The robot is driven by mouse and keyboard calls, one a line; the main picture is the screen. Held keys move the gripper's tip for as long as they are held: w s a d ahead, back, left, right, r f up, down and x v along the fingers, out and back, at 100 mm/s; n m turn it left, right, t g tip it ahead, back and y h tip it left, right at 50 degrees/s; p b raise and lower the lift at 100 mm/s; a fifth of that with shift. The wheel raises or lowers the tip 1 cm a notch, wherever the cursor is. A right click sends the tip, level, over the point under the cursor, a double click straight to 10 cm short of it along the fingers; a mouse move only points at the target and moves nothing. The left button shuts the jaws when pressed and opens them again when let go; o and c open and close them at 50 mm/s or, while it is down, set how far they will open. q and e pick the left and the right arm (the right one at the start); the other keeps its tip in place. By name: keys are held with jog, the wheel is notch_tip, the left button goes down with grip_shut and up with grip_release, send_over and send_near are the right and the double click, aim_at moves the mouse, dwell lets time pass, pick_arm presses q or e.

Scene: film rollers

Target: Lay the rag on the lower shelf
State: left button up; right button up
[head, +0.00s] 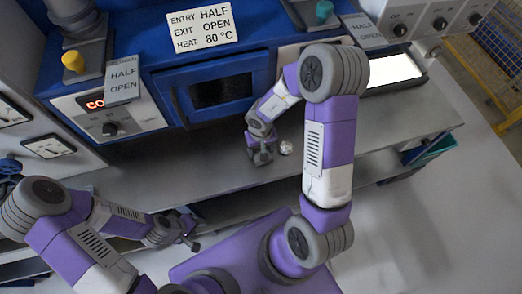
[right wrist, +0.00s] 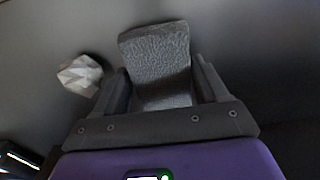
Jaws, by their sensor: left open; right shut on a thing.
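The rag (right wrist: 160,65) looks like a grey, textured folded cloth. In the right wrist view it sits between the two fingers of my right gripper (right wrist: 162,92), which is shut on it. In the head view my right gripper (head: 262,158) points down at the grey bench top, and the rag is hard to make out there. The lower shelf (head: 245,208) shows as a narrow strip under the bench's front edge, mostly in shadow. My left gripper (head: 190,242) is open and empty, low at the bench's front, left of the middle.
A whitish crumpled lump (head: 286,147) lies on the bench top (head: 200,175) just right of my right gripper; it also shows in the right wrist view (right wrist: 80,75). A blue machine (head: 215,90) stands behind. A teal object (head: 430,150) is under the bench's right end.

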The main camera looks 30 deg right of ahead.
jog(key=shift+f, duration=0.35)
jog(key=shift+r, duration=0.1)
jog(key=o, duration=0.9)
jog(key=shift+o, duration=0.6)
